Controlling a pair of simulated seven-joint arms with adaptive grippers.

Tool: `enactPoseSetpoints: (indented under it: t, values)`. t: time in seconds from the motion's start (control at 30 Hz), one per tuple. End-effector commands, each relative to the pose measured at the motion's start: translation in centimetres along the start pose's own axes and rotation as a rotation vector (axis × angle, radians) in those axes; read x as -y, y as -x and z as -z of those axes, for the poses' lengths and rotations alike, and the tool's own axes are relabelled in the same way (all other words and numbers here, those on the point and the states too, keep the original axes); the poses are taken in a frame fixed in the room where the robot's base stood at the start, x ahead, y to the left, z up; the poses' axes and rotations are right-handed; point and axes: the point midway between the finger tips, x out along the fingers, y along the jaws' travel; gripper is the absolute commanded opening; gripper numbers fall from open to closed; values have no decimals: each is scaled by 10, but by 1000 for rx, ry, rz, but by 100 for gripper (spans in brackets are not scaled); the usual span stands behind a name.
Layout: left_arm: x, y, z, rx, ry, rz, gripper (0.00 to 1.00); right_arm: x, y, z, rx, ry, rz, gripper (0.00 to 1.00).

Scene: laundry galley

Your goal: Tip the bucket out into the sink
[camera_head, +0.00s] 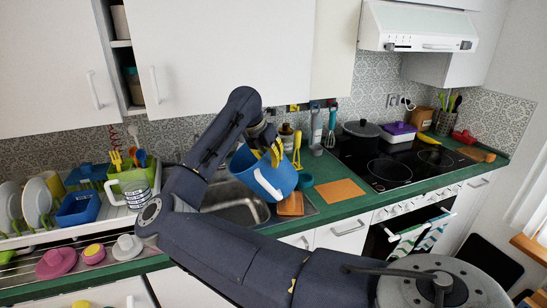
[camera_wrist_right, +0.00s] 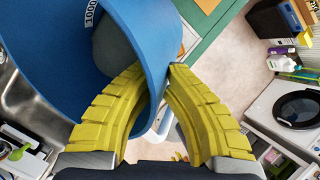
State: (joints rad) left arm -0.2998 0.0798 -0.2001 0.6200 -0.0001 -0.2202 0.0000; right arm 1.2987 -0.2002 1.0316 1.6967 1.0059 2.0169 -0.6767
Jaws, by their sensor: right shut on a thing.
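The blue bucket (camera_head: 268,179) is tilted above the sink (camera_head: 238,205), near its right end. My right gripper (camera_head: 269,157) is at the bucket's upper side. In the right wrist view its yellow fingers (camera_wrist_right: 153,82) are shut on the rim of the bucket (camera_wrist_right: 40,50), with one finger on the inner side. A dark grey shape shows within the bucket; I cannot tell what it is. No liquid is seen falling. My right arm and the bucket hide part of the sink. My left gripper is not in view.
A dish rack with plates and cups (camera_head: 62,258) stands left of the sink. A wooden block (camera_head: 291,205) and an orange board (camera_head: 340,190) lie right of it. The black hob (camera_head: 388,168) is farther right. Utensils hang behind the bucket.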

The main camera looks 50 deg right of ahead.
Motion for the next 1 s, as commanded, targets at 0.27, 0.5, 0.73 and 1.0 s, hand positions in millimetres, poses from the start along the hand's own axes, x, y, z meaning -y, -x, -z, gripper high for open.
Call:
enactPoseSetpoints:
  t: [0.27, 0.5, 0.73, 1.0]
  values:
    - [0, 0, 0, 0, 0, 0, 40, -7, -5, 7, 72, 27, 74, 0]
    - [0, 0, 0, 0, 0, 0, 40, -14, 0, 12, 138, 51, 143, 0]
    - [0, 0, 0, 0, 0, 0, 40, -19, 3, 16, 196, 71, 208, 0]
    - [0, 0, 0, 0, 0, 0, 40, -26, 0, 24, 254, 92, 269, 0]
